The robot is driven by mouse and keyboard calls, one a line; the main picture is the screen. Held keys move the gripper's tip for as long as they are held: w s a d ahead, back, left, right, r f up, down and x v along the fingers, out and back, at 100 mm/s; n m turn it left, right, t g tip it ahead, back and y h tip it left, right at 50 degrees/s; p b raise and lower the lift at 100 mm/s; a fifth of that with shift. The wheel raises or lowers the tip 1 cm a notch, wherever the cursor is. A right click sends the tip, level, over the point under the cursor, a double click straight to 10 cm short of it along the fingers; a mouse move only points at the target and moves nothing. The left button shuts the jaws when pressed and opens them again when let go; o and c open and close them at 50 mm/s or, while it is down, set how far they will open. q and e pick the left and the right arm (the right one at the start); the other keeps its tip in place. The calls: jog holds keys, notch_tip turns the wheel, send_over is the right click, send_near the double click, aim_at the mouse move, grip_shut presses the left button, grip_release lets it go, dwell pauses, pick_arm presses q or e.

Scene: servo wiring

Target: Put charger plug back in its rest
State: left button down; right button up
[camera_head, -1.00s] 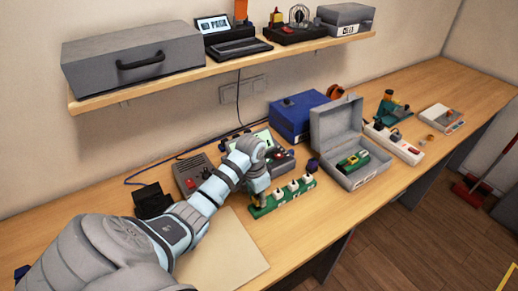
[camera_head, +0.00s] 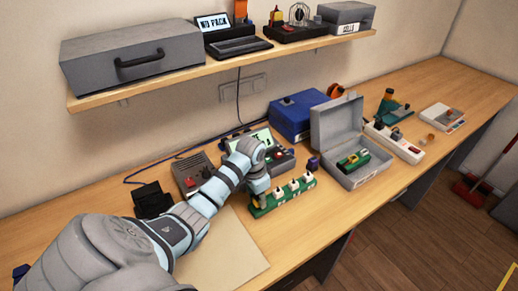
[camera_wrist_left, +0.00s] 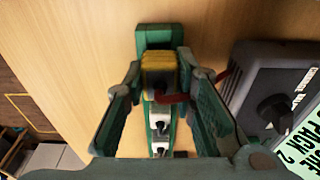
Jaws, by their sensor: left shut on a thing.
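My left gripper (camera_wrist_left: 158,82) is shut on a yellow plug (camera_wrist_left: 157,64) in the left wrist view, one finger on each side of it. A dark red lead runs from the plug toward the dark charger box (camera_wrist_left: 262,85) at the right. The plug is over the end of a green strip (camera_wrist_left: 154,37); I cannot tell whether it is seated. In the head view my left gripper (camera_head: 258,190) is at the left end of the green strip (camera_head: 290,201). The charger (camera_head: 283,161), with its pale green screen, stands behind it. My right gripper is not in view.
White blocks (camera_head: 293,186) stand along the strip. An open grey case (camera_head: 370,177) is to its right, a blue box (camera_head: 298,115) behind. A grey box with red buttons (camera_head: 190,174) is left of my arm. A beige mat (camera_head: 225,250) lies in front.

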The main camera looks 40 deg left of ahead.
aim_at(258, 198)
pick_arm(q)
jog(key=shift+f+b, duration=0.35)
jog(key=shift+f, duration=0.35)
jog(key=c, duration=1.2)
grip_release()
jog(key=shift+r, duration=0.1)
jog(key=shift+c, duration=0.2)
jog(key=r, duration=0.5)
jog(key=s+r, duration=0.1)
jog(key=r, duration=0.1)
jog(key=shift+a+r, duration=0.1)
jog(key=shift+r, duration=0.15)
jog(key=shift+f, duration=0.1)
